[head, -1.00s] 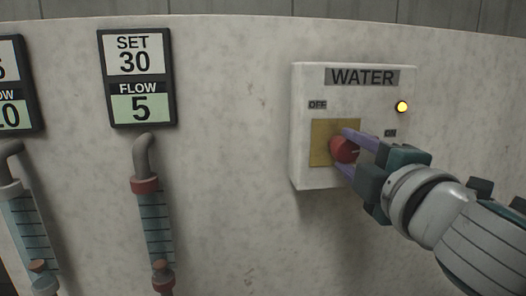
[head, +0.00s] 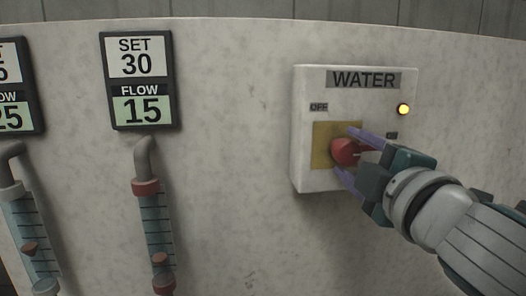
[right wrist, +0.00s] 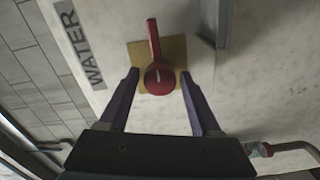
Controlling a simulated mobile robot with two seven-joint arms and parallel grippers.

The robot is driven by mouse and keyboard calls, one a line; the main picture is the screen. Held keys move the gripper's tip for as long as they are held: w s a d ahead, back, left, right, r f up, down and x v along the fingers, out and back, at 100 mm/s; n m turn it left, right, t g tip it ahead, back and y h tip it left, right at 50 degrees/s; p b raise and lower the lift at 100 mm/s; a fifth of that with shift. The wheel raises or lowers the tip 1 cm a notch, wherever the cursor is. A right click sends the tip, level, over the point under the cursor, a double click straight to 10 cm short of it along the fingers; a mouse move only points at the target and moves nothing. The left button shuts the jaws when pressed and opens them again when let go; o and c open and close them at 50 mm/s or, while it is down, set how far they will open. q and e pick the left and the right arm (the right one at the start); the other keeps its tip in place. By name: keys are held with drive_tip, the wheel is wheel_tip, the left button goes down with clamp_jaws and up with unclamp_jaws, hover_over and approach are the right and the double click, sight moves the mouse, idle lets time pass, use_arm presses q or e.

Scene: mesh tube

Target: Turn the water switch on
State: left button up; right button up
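The water switch is a pale box (head: 306,165) on the wall, marked WATER, OFF and ON. Its red knob (head: 343,151) sits on a gold plate (head: 322,130). A yellow lamp (head: 403,109) on the box is lit. My right gripper (head: 357,156) has its purple fingers on either side of the knob. In the right wrist view, gaps show between the open fingers (right wrist: 159,74) and the red knob (right wrist: 159,80). The knob's red bar points to the top of that view. My left gripper is in neither view.
A gauge panel (head: 141,80) reads SET 30, FLOW 15, above a tube (head: 157,222) with a float (head: 160,259). A second panel (head: 40,85), partly cut off, and its tube (head: 24,225) are at the left edge. The wall between gauges and switch is clear.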

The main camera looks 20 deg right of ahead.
drive_tip(key=shift+o, duration=0.9)
drive_tip(key=v, duration=1)
drive_tip(key=shift+b, duration=0.4)
drive_tip(key=shift+d, duration=0.1)
